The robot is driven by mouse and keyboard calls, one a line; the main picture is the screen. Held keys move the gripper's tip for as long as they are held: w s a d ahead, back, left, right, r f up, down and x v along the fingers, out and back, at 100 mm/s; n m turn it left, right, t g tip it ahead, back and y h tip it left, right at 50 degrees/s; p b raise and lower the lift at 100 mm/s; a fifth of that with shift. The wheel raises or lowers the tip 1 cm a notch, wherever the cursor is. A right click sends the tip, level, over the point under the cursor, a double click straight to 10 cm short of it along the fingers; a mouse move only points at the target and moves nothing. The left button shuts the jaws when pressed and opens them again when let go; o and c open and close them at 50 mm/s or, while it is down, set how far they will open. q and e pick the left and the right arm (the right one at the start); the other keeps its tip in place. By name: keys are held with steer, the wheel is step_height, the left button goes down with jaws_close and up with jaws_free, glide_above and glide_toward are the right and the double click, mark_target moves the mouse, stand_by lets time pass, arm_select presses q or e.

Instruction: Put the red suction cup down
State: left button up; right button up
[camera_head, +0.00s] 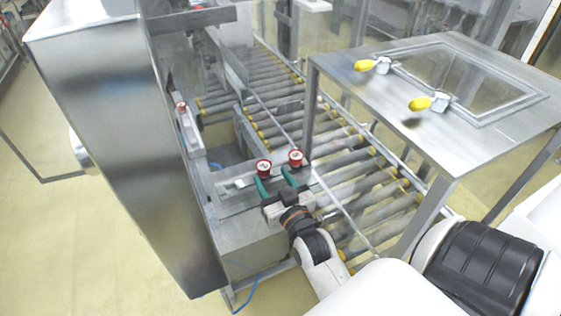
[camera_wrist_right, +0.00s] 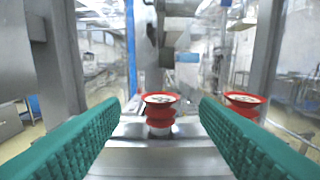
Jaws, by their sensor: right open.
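Two red suction cups stand upright on a metal ledge, one on the left (camera_head: 263,167) and one on the right (camera_head: 296,157). My right gripper (camera_head: 274,177) is open just in front of them, with its green fingers pointing at the cups. In the right wrist view, one red cup (camera_wrist_right: 160,112) stands on the metal surface, in the gap between the open fingers (camera_wrist_right: 166,106), with clear space on both sides. The other cup (camera_wrist_right: 245,100) is partly hidden behind the right finger. My left gripper is not in view.
A small red-topped part (camera_head: 181,106) sits further back on the machine. A roller conveyor (camera_head: 345,185) runs beside the ledge. A tall metal cabinet (camera_head: 120,140) stands at left. A metal table (camera_head: 470,130) with two yellow-handled clamps (camera_head: 425,103) stands at right.

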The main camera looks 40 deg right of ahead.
steer(key=shift+b+v, duration=0.35)
steer(key=shift+v, duration=1.85)
steer(key=s+a+f+n+g+y, duration=0.1)
steer(key=s+a+f+g+y, duration=0.15)
steer(key=f, duration=0.95)
steer(key=s+a+f+n+g+y, duration=0.1)
steer(key=s+a+f+g, duration=0.15)
steer(key=f, duration=0.85)
steer(key=s+a+f+n+g+y, duration=0.1)
steer(key=a+f+g, duration=0.25)
steer(key=f, duration=0.85)
steer(key=s+d+f+n+g, duration=0.1)
steer(key=s+f+g, duration=0.3)
steer(key=s+f, duration=0.5)
steer(key=s+d+f+n+g, duration=0.1)
steer(key=s+f+g, duration=0.3)
steer(key=s+f, duration=0.6)
steer(key=s, duration=0.8)
steer(key=shift+d, duration=0.3)
steer(key=shift+w+a+f, duration=0.1)
steer(key=shift+w, duration=0.05)
